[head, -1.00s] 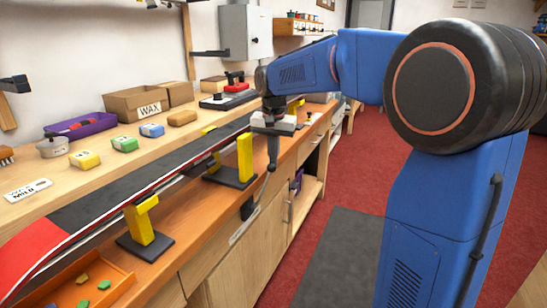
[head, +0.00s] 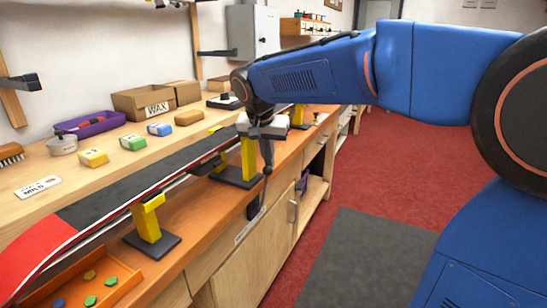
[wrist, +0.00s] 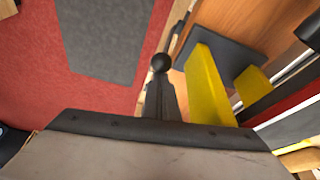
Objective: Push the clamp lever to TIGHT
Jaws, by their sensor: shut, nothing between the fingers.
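The clamp lever shows as a small black ball knob (head: 267,171) just off the bench's front edge, above a dark piece (head: 253,208) on the front face. In the wrist view the round black knob (wrist: 162,62) sits at the far end of my shut fingers. My gripper (head: 267,158) points down beside the bench edge, fingers together and empty. In the wrist view my gripper (wrist: 161,85) overlaps the knob; I cannot tell whether they touch. The lever's shaft is mostly hidden and no TIGHT mark is readable.
Yellow clamp posts (head: 248,160) on dark bases stand close to my gripper, with another (head: 147,220) nearer. A long red and black board (head: 110,205) lies along the bench. An orange tray (head: 120,272) is at lower left. The red floor (head: 390,170) is clear.

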